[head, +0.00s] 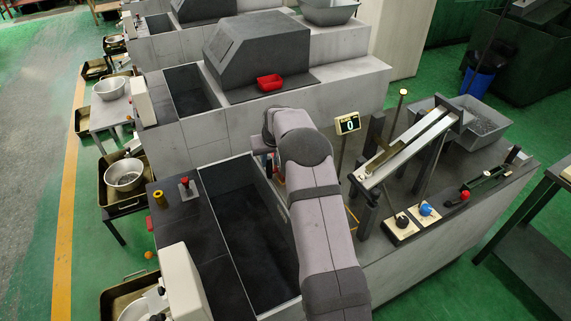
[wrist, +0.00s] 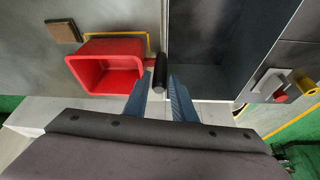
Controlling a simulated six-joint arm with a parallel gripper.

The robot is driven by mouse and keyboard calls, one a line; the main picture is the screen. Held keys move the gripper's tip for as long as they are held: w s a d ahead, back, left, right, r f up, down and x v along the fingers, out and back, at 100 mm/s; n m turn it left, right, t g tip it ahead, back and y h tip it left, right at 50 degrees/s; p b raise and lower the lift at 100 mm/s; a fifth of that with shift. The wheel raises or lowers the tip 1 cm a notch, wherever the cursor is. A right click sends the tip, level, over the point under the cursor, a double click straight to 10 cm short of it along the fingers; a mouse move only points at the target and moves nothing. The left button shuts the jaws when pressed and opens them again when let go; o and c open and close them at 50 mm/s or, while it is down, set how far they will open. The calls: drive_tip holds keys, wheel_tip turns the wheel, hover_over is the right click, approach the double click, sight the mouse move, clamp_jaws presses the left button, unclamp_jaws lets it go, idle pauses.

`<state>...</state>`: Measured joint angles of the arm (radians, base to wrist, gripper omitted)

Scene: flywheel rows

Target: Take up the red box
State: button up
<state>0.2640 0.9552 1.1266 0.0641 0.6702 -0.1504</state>
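A red open-topped box (wrist: 88,68) shows in the wrist view, left of centre. A black cylindrical handle (wrist: 160,70) stands out from its right side on a short red stem. My gripper (wrist: 161,82) has two blue fingers, apart, with the handle's lower end between or just beyond their tips; I cannot tell whether they touch it. The box looks empty. In the head view my arm hides most of the gripper and this box. Another red box (head: 270,83) sits on the ledge of the bench behind.
A deep dark bin (head: 247,228) opens beside the arm, and its recess (wrist: 205,50) lies right of the handle. A yellow outline (wrist: 148,40) borders the box. A sloped rail (head: 415,145), knobs (head: 425,208) and a grey tray (head: 480,122) stand to the right.

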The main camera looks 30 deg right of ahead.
sight(269, 161)
drive_tip(key=shift+p+x, duration=0.7)
drive_tip(key=shift+x, duration=1.05)
clamp_jaws()
drive_tip(key=shift+w+r, duration=0.1)
drive_tip(key=shift+r, duration=0.1)
